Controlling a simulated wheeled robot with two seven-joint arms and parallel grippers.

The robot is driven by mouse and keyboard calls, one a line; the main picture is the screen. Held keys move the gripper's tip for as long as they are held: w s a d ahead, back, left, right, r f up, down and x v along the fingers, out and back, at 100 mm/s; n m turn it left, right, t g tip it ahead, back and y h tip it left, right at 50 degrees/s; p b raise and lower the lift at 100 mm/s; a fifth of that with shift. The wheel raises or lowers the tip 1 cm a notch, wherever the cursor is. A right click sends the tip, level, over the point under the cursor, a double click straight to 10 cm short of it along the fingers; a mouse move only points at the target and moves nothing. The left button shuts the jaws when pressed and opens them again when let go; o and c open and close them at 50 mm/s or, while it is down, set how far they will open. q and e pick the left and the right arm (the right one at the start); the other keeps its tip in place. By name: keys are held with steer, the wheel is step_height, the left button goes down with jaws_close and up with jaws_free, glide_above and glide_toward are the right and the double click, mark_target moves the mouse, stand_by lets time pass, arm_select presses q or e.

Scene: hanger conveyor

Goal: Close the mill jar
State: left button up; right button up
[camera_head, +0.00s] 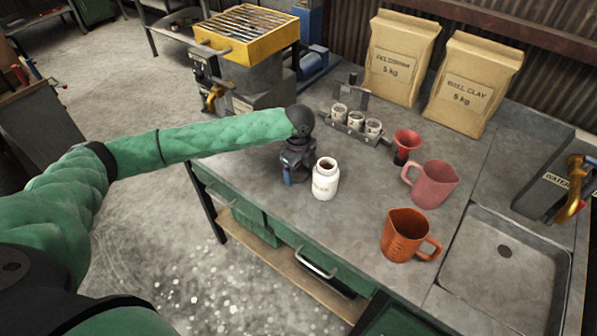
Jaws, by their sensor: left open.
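The mill jar (325,181) is a small white jar standing upright near the front edge of the grey workbench. Its top shows a dark round mouth, and I see no lid on it. My left gripper (289,181) is open and points down just left of the jar, apart from it as far as I can tell. Its fingers are dark with a bit of blue, and the gripper body partly hides them. I cannot make out a separate lid. My right gripper is not in view.
An orange jug (405,236), a pink jug (432,184) and a red funnel (406,143) stand right of the jar. A rack (352,135) with white cups is behind. Paper sacks (472,85), a yellow-topped machine (247,38) and a sink (502,275) surround the bench.

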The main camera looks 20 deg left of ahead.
mark_target(298, 172)
arm_select(q)
steer(key=shift+c, duration=0.5)
steer(key=c, duration=1)
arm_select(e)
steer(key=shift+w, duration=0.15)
arm_select(q)
steer(key=shift+c, duration=0.2)
steer(key=shift+r, duration=0.25)
step_height(298, 172, up, 10)
steer(key=b, duration=0.3)
steer(key=shift+f, duration=0.2)
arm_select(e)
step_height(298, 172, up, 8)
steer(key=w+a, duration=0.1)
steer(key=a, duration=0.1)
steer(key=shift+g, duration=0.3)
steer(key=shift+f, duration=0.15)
